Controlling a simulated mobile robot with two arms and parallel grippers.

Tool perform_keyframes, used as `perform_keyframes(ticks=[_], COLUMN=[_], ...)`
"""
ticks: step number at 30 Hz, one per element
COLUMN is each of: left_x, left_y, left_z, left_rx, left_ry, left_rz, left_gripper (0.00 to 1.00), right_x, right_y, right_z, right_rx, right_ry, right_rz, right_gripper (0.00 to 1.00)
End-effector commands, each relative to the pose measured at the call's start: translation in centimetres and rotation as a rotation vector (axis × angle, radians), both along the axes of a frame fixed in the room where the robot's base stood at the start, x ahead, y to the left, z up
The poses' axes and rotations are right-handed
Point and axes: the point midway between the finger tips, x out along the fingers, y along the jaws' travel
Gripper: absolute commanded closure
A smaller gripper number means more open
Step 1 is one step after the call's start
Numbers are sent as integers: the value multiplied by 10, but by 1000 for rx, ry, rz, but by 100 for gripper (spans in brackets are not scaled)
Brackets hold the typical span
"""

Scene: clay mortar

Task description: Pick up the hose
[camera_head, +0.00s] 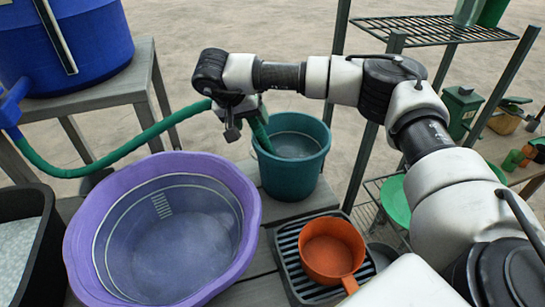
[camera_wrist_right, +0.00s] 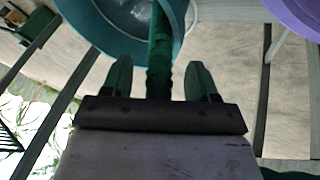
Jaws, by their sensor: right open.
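The green hose (camera_head: 125,147) runs from the tap of the blue barrel at the left, behind the purple tub, up toward my right gripper. Its end hangs into the teal bucket (camera_head: 291,183) just right of the gripper. My right gripper (camera_head: 234,131) is over the hose near the bucket's left rim and hides part of it. In the right wrist view, the open fingers (camera_wrist_right: 158,72) stand on either side of the hose (camera_wrist_right: 159,48), with gaps on both sides. The bucket (camera_wrist_right: 110,28) is just beyond the fingertips. My left gripper is not in view.
The blue barrel (camera_head: 65,45) stands on a grey wooden stand. A purple tub (camera_head: 78,235) fills the front left, beside a black bin (camera_head: 45,245). An orange pot (camera_head: 331,247) sits on a dark rack in front of the bucket. A metal shelf (camera_head: 430,30) is behind my right arm.

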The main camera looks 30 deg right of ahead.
Motion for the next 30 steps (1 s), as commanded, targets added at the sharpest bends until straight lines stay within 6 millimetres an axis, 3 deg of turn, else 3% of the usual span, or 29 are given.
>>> perform_keyframes(ticks=[6, 14, 24, 30], left_x=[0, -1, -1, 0], left_y=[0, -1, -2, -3], left_z=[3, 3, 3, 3], left_rx=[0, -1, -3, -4], left_ry=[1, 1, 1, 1], left_rz=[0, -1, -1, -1], left_gripper=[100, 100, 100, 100], right_x=[3, 3, 3, 3], right_y=[-14, -16, -15, -15], right_z=[-26, -29, -29, -28], right_rx=[0, 1, 1, 1], right_ry=[2, 1, 1, -1], right_rz=[-2, 0, 0, -1], right_gripper=[41, 41, 90, 90])
